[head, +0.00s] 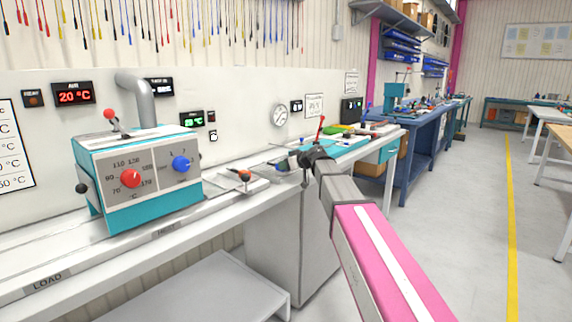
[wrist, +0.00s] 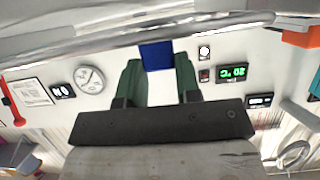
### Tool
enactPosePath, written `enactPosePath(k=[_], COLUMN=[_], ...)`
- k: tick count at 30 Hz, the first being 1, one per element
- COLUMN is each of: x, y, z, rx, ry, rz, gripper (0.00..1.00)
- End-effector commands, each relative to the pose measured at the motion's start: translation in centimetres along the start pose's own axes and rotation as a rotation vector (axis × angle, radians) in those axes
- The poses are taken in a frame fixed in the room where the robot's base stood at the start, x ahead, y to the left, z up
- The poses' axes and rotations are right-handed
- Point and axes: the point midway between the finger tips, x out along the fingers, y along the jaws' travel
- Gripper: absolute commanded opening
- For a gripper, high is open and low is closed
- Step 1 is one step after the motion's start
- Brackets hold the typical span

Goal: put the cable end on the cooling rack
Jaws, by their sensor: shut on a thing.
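My gripper (head: 300,160) reaches over the bench, right of the teal heating unit. In the wrist view the dark green fingers of my gripper (wrist: 158,78) are shut on a small blue piece (wrist: 157,55), which looks like the cable end. In the head view a small blue spot shows beside the gripper, too small to make out well. The cooling rack cannot be told for sure. A low grey fixture with an orange-tipped part (head: 244,175) lies on the bench left of my gripper. A long silver bar (wrist: 110,46) crosses beyond the fingers in the wrist view.
The teal heating unit (head: 140,180) with red and blue knobs stands on the white bench (head: 140,248) at left. A teal mat (head: 345,146) with tools lies beyond my gripper. A red-tipped lever (head: 320,128) stands by the gripper. The floor at right is open.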

Motion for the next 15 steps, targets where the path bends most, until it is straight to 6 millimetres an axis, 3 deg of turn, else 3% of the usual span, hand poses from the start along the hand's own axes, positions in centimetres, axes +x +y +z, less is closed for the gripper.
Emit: enactPosePath(k=[1,3,15], x=[0.02,0.01,-0.74], y=[0.0,0.0,-0.04], z=[0.05,0.02,0.06], rx=[0.0,0.0,0.0], ry=[0.0,0.0,0.001], rz=[0.0,0.0,0.001], gripper=[0.38,0.6,0.61])
